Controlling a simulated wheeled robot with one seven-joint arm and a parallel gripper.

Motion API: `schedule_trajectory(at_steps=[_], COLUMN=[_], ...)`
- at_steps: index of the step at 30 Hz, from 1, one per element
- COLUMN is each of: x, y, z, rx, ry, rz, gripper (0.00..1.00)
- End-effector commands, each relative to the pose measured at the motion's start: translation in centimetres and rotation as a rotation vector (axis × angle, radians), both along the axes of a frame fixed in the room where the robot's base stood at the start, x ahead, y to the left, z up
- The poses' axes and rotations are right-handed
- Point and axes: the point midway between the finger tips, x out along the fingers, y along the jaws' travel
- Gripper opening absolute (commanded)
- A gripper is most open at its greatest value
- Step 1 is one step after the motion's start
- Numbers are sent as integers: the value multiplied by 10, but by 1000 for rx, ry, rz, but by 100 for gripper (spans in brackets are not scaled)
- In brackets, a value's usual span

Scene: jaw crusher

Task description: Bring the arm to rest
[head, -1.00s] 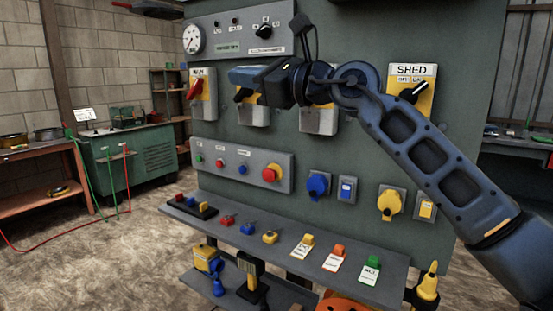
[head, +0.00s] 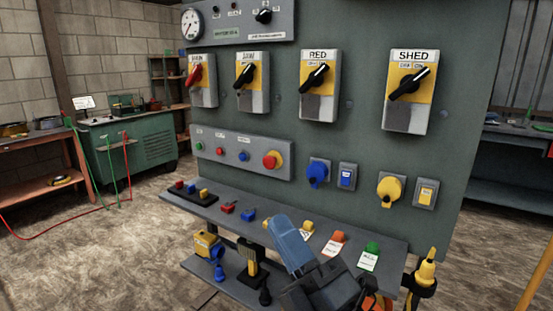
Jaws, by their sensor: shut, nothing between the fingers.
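My gripper (head: 284,232) is low in the lower middle of the head view, in front of the panel's narrow shelf. Its fingers are shut with nothing between them and point up and to the left. It hides part of the shelf and of the tags there; I cannot tell whether it touches the shelf. Most of the rest of my arm is out of the picture.
A green panel (head: 362,150) carries several rotary switches, including one marked SHED (head: 408,90), a push-button box (head: 215,158) and sockets. The shelf (head: 180,205) holds small coloured locks and tags. A workbench (head: 30,180) stands left; the floor between is open.

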Motion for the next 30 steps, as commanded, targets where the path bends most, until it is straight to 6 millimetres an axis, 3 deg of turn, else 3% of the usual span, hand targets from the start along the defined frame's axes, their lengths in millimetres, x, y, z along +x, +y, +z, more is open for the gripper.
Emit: schedule_trajectory(at_steps=[1, 9, 18, 24, 30], x=[-14, -83, -174, -240, -305], y=[-7, -52, -104, -137, -169], z=[-15, -77, -134, -158, -169], rx=[60, 383, 712, 912, 1096], ry=[60, 355, 653, 832, 994], rz=[5, 16, -16, -62, -124], gripper=[0, 0, 0, 0, 0])
